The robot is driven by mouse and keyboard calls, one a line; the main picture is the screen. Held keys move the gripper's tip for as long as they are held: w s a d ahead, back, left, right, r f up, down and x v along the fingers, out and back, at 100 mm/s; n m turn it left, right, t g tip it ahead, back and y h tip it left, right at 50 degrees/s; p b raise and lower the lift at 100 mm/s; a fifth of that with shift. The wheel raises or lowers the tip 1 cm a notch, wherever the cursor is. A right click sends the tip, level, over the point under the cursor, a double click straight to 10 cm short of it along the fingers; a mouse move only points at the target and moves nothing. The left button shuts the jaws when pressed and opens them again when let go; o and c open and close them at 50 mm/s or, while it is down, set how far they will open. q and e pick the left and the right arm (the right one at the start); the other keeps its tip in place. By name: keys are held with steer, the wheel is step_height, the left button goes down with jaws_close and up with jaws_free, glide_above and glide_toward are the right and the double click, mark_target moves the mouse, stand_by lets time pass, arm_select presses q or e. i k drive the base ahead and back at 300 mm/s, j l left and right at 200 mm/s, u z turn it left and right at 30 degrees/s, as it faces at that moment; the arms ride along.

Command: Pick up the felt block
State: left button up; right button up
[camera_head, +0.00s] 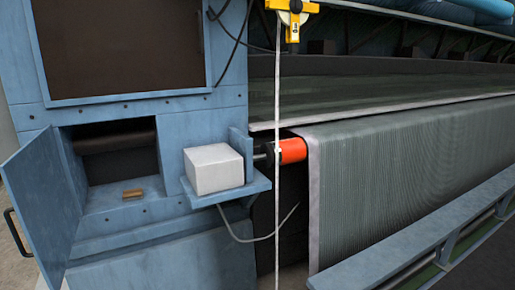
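A pale white-grey block (214,168) with soft-looking edges sits on a small blue shelf (237,191) that juts from the front of the blue machine cabinet. A much smaller brown block (133,194) lies at the front of the open compartment to its left. The frame does not show for certain which of the two is felt. Neither of my grippers is in view.
The compartment door (40,205) hangs open at the left. A yellow reel (292,18) trails a white tape (277,130) just right of the shelf. An orange roller end (292,151) and grey-green turf (410,165) lie further right. A cable (250,239) loops below the shelf.

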mark_target(137, 193)
steer(key=i+j, duration=0.2)
steer(key=j, duration=0.15)
steer(key=i+j+u, duration=0.15)
steer(key=j, duration=0.15)
steer(key=i+j, duration=0.15)
steer(key=j, duration=0.2)
steer(key=i+j+u, duration=0.1)
steer(key=j, duration=0.3)
steer(key=i+j, duration=0.15)
steer(key=j, duration=0.2)
steer(key=i+j+u, duration=0.1)
steer(key=j, duration=0.3)
steer(key=i+j, duration=0.2)
steer(key=j, duration=0.15)
steer(key=u, duration=0.05)
